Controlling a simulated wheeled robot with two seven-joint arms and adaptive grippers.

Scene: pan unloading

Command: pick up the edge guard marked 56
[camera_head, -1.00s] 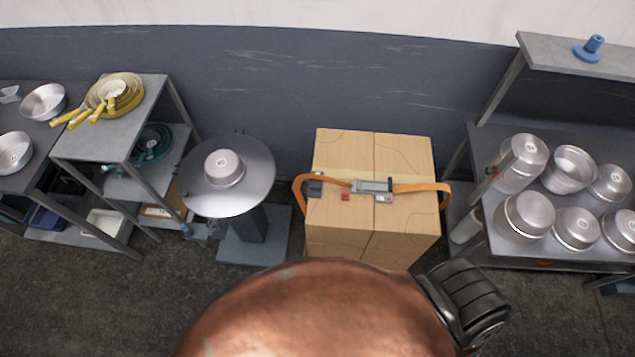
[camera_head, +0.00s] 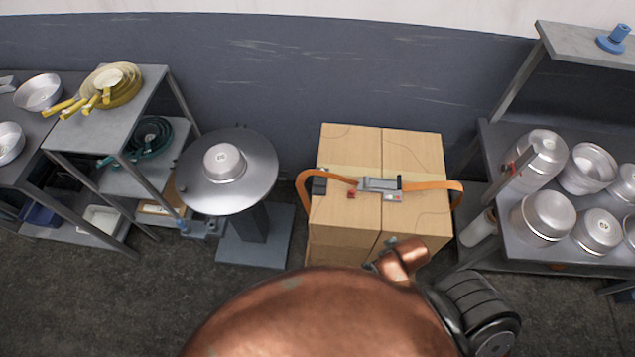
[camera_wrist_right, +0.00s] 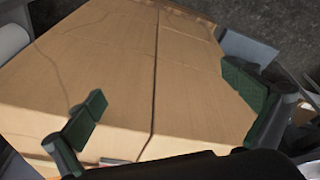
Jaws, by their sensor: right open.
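A dark edge guard (camera_head: 319,186) sits under the orange strap (camera_head: 338,179) near the left edge of the cardboard box (camera_head: 345,225). No number is legible on it, so I cannot tell whether it is marked 56. A metal strap tool (camera_head: 380,184) lies on the box top, with a small red piece (camera_head: 351,195) to its left. My right gripper (camera_wrist_right: 166,104) is open and empty, its green-padded fingers spread over the box in the right wrist view. In the head view only a small part of it shows at the box's front. My left gripper is not in view.
A round pedestal table (camera_head: 250,190) with a metal pan (camera_head: 223,162) stands left of the box. A bench (camera_head: 500,235) with several pans is close on the right, below a shelf (camera_head: 580,47). A rack (camera_head: 95,135) with yellow pans stands at the left.

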